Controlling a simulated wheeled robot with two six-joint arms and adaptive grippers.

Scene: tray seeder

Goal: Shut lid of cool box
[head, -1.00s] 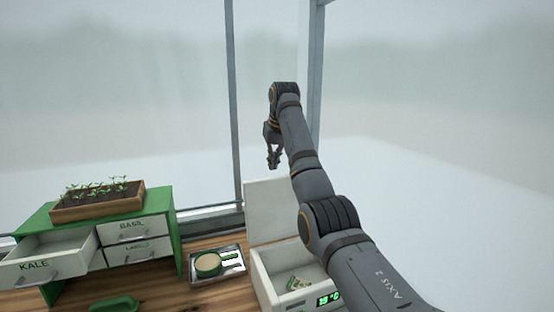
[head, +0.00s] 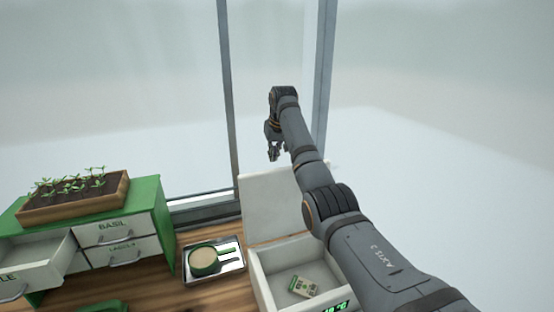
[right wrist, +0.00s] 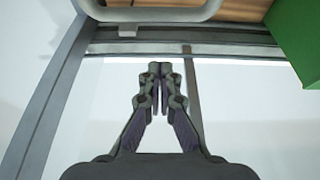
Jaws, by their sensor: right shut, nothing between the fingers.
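The white cool box (head: 262,284) stands on the wooden bench at the lower middle of the head view, with a green-lit display on its front. Its lid (head: 270,208) is open and stands upright at the back edge. A small seed packet (head: 303,286) lies inside the box. My right gripper (head: 277,155) is shut and empty, above and behind the raised lid, apart from it. Its closed fingers also show in the right wrist view (right wrist: 160,72), with a pale rounded edge at the top of that view. My left gripper is out of view.
A metal tray (head: 238,266) with a round sieve (head: 204,258) sits left of the box. Further left is a green cabinet (head: 150,193) with an open drawer (head: 40,262) and a seedling planter (head: 122,190) on top. Window frames (head: 228,100) rise behind.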

